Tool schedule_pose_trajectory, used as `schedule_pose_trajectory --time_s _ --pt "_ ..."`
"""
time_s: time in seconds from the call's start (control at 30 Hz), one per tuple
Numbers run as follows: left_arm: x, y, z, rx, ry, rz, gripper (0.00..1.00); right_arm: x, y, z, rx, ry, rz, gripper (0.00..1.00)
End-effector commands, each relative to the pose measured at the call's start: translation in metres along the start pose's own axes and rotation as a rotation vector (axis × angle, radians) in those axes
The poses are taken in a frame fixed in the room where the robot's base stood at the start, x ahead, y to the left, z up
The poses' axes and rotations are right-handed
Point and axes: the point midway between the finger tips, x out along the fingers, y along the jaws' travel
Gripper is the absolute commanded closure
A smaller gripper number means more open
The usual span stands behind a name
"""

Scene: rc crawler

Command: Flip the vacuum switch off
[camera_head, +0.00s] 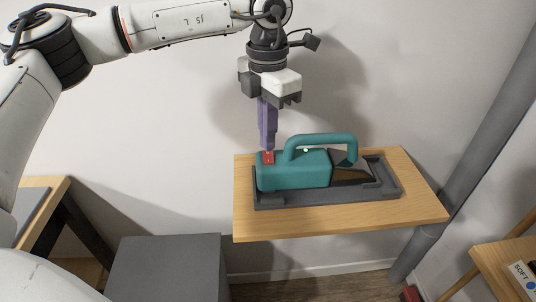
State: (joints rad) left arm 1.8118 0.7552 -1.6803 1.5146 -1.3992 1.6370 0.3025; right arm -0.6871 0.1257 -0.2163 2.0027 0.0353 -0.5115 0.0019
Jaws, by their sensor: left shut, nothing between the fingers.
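A teal hand-held vacuum (292,178) lies in a dark grey tray (320,197) on a small wooden shelf. Its handle arches over the top, and its dark clear nozzle end points right. A red switch (268,158) sits on top of the body near its left end. My left gripper (268,147) points straight down with its purple fingers shut and empty. The fingertips are right at the switch; I cannot tell whether they touch it. The tips hide part of the switch's far side, and its tilt is too small to read. My right gripper is not in view.
The wooden shelf (340,217) has a bare front strip. A grey pipe (470,150) runs diagonally to its right. A grey box (168,268) stands below at the left. Wooden tables show at the left edge (50,190) and lower right (498,262). A pale wall is behind.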

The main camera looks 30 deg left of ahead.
Motion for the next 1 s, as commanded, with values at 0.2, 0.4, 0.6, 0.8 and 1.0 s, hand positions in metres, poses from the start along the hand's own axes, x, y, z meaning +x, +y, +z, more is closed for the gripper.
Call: schedule_pose_trajectory --time_s 0.2,0.4,0.6,0.8,1.0 --pt "0.001 0.000 0.000 0.000 0.000 0.000 1.00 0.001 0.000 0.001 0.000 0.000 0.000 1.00" --pt "0.004 0.000 0.000 0.000 0.000 0.000 1.00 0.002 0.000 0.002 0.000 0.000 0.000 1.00" --pt "0.007 0.000 0.000 0.000 0.000 0.000 1.00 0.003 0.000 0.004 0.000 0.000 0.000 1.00" --pt "0.010 0.000 0.000 0.000 -0.001 0.000 1.00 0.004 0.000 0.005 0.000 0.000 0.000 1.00" --pt "0.013 0.000 0.000 0.000 0.000 0.000 1.00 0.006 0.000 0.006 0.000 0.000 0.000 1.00"
